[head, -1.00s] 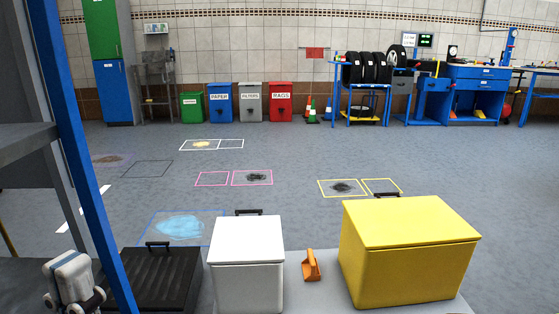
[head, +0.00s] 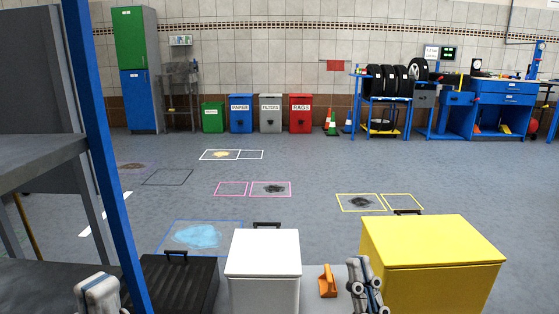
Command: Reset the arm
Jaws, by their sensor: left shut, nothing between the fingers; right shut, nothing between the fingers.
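My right gripper (head: 366,288) shows at the bottom, between the orange scoop and the yellow box. It is shut and empty, with its fingers pointing up. The rest of both arms is out of view.
A black box (head: 180,284), a white box (head: 263,268), an orange scoop (head: 327,283) and a yellow box (head: 430,264) stand in front of me. A blue post (head: 105,150) and grey shelf (head: 40,150) are at left. Marked floor areas with spills lie beyond; open floor surrounds them.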

